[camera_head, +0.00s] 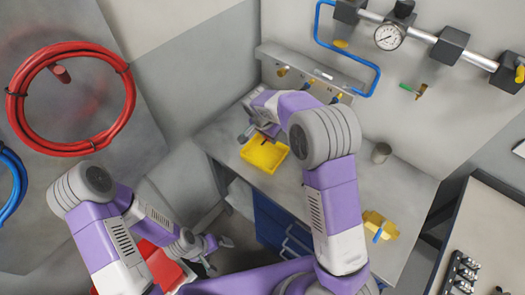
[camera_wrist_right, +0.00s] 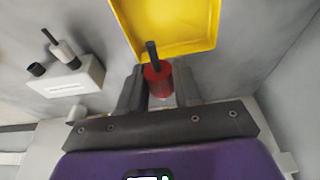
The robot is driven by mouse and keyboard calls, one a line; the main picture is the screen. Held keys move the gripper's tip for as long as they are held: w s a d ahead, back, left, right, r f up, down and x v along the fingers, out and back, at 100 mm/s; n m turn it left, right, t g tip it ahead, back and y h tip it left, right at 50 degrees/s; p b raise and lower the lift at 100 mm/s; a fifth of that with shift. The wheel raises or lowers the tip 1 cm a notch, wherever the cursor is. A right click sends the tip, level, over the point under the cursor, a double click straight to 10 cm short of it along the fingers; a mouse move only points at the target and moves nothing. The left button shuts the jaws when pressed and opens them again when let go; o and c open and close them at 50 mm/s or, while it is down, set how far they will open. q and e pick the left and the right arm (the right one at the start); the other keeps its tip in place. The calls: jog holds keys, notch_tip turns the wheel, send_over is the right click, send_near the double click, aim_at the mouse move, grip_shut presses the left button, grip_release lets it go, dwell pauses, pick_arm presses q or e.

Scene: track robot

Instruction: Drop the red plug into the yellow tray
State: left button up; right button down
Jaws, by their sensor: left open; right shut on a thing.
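The red plug (camera_wrist_right: 158,82), a red cylinder with a dark pin, is held between the fingers of my right gripper (camera_wrist_right: 160,88) in the right wrist view. The yellow tray (camera_wrist_right: 200,47) lies just beyond the fingertips there, and the pin's end overlaps its near edge in the picture. In the head view the yellow tray (camera_head: 262,156) sits on the grey bench, with my right gripper (camera_head: 262,131) at its far left side; the plug cannot be made out there. The visible tray floor looks empty. My left gripper (camera_head: 216,250) is open and empty, low beside the bench.
A white block (camera_wrist_right: 75,82) with black-and-white fittings is left of the tray in the wrist view. A grey cup (camera_head: 381,153) and a yellow object (camera_head: 380,225) stand on the bench (camera_head: 345,190). A panel and wall pipes bound the back.

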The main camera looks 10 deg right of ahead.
jog(key=b+x, duration=0.1)
jog(key=x, duration=0.1)
jog(key=a+b+x, duration=0.1)
jog(key=x, duration=0.1)
jog(key=shift+d+f, duration=0.15)
jog(key=shift+f, duration=0.2)
jog(key=shift+s, duration=0.15)
jog(key=c, duration=1.2)
grip_release()
jog(key=o, duration=0.5)
jog(key=v, duration=0.7)
jog(key=shift+r, duration=0.25)
